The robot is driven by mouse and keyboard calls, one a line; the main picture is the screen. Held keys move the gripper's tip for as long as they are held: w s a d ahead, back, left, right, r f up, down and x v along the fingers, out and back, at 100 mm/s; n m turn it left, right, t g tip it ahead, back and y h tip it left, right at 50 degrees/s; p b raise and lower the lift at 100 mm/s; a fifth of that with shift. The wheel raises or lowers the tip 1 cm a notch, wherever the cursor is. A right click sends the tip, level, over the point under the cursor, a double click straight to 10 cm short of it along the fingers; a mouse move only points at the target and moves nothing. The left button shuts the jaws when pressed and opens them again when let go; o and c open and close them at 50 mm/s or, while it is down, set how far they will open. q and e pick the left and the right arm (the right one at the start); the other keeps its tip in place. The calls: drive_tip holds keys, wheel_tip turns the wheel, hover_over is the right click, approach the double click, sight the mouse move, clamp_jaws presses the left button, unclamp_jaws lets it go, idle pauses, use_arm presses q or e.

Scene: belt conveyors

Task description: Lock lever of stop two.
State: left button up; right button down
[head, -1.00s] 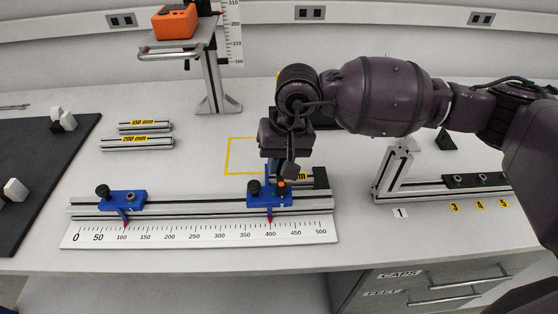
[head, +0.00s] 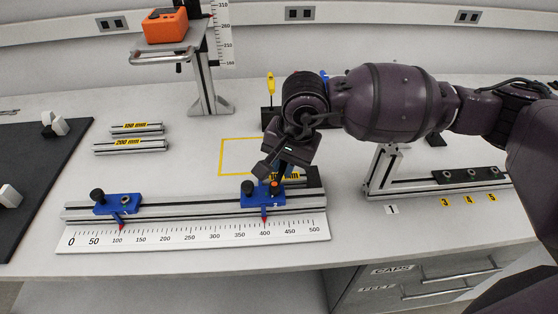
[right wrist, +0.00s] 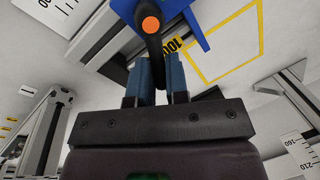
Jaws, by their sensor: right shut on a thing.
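Stop two (head: 254,200) is the right-hand blue block on the rail (head: 190,209). Its red pointer (head: 264,219) stands at about 400 on the scale. It has a black knob (head: 247,187) on its left and a black lever with an orange cap (head: 275,184) on its right. My right gripper (head: 281,178) is tilted over the block and shut on the lever. In the right wrist view, the black lever (right wrist: 150,50) with its orange cap (right wrist: 151,25) runs down between the blue fingers (right wrist: 159,82). The fingertips are partly hidden in the head view. My left gripper is out of view.
Another blue stop (head: 117,204) sits on the rail near 100. A 100 mm bar (head: 292,177) lies behind stop two, partly covered by my gripper. A slotted rail stand (head: 420,190) is at the right. A yellow-outlined square (head: 221,158) is behind the rail.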

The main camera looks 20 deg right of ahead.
drive_tip(key=m, duration=0.2)
drive_tip(key=s+d+m+p, duration=0.1)
drive_tip(key=m, duration=0.1)
drive_tip(key=s+m+t+h, duration=0.1)
drive_tip(key=m, duration=0.2)
drive_tip(key=shift+s+d+r, duration=0.15)
drive_tip(key=shift+s+d, duration=0.05)
drive_tip(key=shift+s, duration=0.05)
drive_tip(key=shift+s+m+p, duration=0.35)
drive_tip(key=shift+m+p, duration=0.1)
drive_tip(key=shift+m, duration=0.55)
drive_tip(key=shift+s+m+h, duration=0.45)
drive_tip(key=shift+m+h, duration=0.05)
drive_tip(key=shift+m, duration=0.7)
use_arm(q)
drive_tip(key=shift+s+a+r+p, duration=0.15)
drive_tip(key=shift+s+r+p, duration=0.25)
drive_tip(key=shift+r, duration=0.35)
use_arm(e)
drive_tip(key=shift+s+m, duration=0.15)
drive_tip(key=shift+m, duration=0.35)
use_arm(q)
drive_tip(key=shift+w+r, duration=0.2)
use_arm(e)
drive_tip(key=c, duration=1.2)
unclamp_jaws()
drive_tip(key=shift+o, duration=0.5)
